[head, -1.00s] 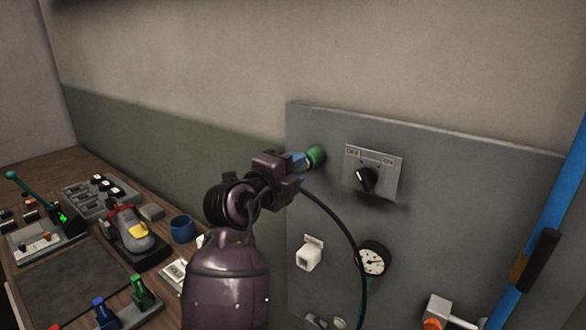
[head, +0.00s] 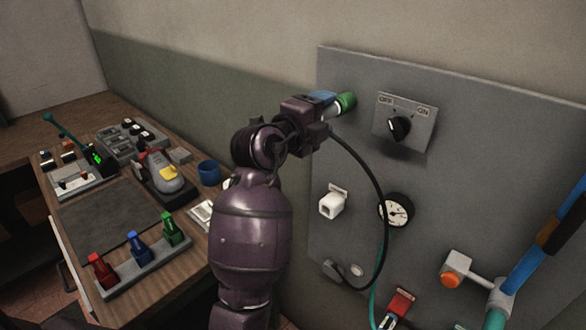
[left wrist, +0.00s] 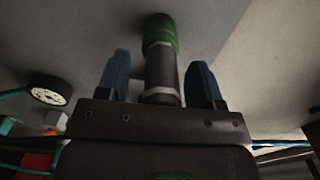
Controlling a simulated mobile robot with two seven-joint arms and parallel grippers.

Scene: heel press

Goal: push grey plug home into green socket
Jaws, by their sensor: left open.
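The green socket (head: 346,102) sticks out from the grey wall panel near its upper left. It also shows at the top of the left wrist view (left wrist: 160,32). The dark grey plug (left wrist: 161,75) stands in line with the socket, its front end at the green part; how deep it sits I cannot tell. My left gripper (head: 324,98) is at the socket, its blue fingers open on both sides of the plug with gaps visible in the left wrist view (left wrist: 159,65). In the head view my gripper mostly hides the plug. My right gripper is not in view.
A black cable (head: 382,205) loops down in front of the panel (head: 450,190). A rotary switch (head: 399,128), white fitting (head: 332,203), gauge (head: 396,210) and orange-ended valve (head: 453,274) are on the panel. A cluttered wooden bench (head: 188,270) stands at left; a blue pipe (head: 560,228) runs at right.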

